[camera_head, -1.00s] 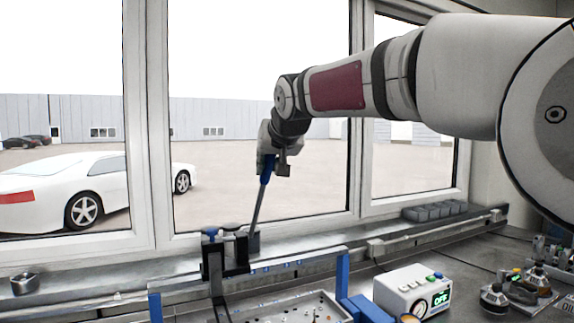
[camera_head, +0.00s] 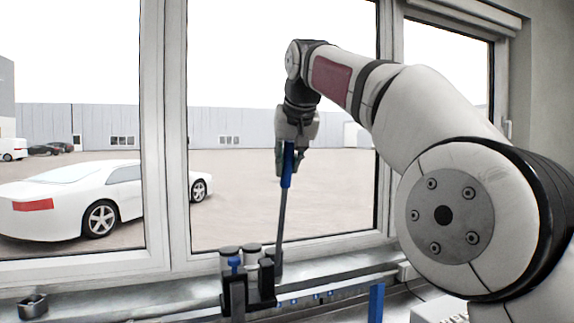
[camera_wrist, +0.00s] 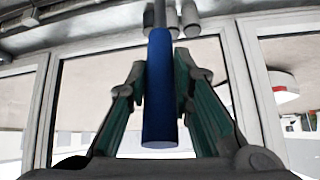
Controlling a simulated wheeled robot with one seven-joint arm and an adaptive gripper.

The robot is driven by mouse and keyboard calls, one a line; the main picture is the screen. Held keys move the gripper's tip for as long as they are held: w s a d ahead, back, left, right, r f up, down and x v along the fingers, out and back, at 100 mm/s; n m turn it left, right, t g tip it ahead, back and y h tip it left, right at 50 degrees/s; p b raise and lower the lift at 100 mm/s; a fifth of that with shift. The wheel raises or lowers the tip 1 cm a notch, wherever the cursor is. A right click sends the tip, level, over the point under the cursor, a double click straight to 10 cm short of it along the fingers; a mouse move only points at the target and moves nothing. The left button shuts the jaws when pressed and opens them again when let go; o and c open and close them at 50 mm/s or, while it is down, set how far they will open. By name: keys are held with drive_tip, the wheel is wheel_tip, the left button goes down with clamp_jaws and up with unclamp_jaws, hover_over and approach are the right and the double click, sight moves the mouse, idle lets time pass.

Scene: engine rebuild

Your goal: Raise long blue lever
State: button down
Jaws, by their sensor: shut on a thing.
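The long lever (camera_head: 280,225) has a blue grip at its top and a thin grey rod. It stands nearly upright, leaning slightly, in a dark bracket (camera_head: 238,297) at the window side. My gripper (camera_head: 290,158) is shut on the blue grip from above. In the wrist view the blue grip (camera_wrist: 159,95) lies between the two green-padded fingers of my gripper (camera_wrist: 159,90), its end toward the palm. The rod runs away from it toward several grey cylinders.
Window frames (camera_head: 165,140) stand close behind the lever. A small metal nut-like part (camera_head: 33,306) lies on the sill at left. A blue post (camera_head: 376,303) rises right of the bracket. A white box (camera_head: 440,310) is partly hidden by my arm.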

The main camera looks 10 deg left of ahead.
sight(290, 148)
drive_tip(key=shift+w+a, duration=0.2)
drive_tip(key=shift+w, duration=0.05)
idle(0.3)
drive_tip(key=c, duration=1.4)
unclamp_jaws()
drive_tip(key=shift+r, duration=0.1)
drive_tip(key=shift+v, duration=3.65)
drive_tip(key=shift+s+d, duration=0.1)
